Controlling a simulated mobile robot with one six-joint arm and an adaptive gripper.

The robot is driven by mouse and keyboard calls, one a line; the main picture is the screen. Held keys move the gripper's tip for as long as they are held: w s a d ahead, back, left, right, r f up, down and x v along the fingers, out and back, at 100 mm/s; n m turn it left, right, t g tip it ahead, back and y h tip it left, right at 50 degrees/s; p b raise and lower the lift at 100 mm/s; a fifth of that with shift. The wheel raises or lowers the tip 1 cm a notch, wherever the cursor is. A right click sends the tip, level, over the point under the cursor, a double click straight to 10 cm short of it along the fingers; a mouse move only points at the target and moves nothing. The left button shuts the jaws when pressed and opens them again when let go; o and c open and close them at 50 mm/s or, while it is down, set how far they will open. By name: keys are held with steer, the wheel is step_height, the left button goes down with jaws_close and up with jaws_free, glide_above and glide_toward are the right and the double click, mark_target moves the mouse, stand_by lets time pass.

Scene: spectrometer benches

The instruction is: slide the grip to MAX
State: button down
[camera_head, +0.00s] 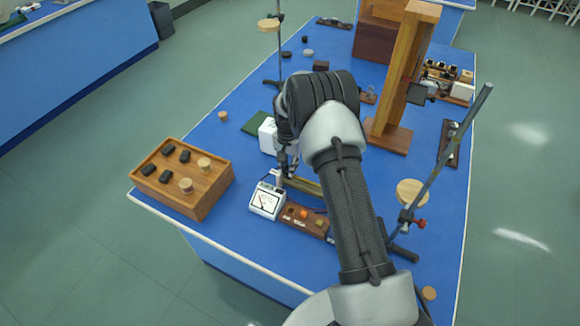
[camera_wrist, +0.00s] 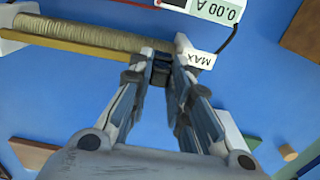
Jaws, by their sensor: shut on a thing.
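The slide rheostat shows in the wrist view as a wire-wound coil (camera_wrist: 100,35) with a yellow bar (camera_wrist: 60,47) alongside it. A white end block with a MAX label (camera_wrist: 201,58) is at its right end. My gripper (camera_wrist: 163,62) is shut on the dark grip (camera_wrist: 160,74), close beside the MAX end block. Whether the grip touches that block cannot be told, as the fingers cover part of it. In the head view my gripper (camera_head: 284,168) is low over the bench, and a piece of the yellow bar (camera_head: 303,186) shows beside my arm; the grip is hidden there.
An analog meter (camera_head: 267,200) and a brown board with small blocks (camera_head: 303,219) stand close in front. A wooden tray (camera_head: 205,190) is at the left, a rod stand (camera_head: 440,160) at the right. Blue bench top is free further left.

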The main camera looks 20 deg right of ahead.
mark_target(287, 167)
steer(key=c, duration=1.6)
jaws_free()
steer(key=shift+w+a+r, duration=0.1)
steer(key=shift+w+a, duration=0.2)
steer(key=shift+o, duration=0.6)
steer(key=shift+s+d, duration=0.1)
step_height(287, 167, up, 12)
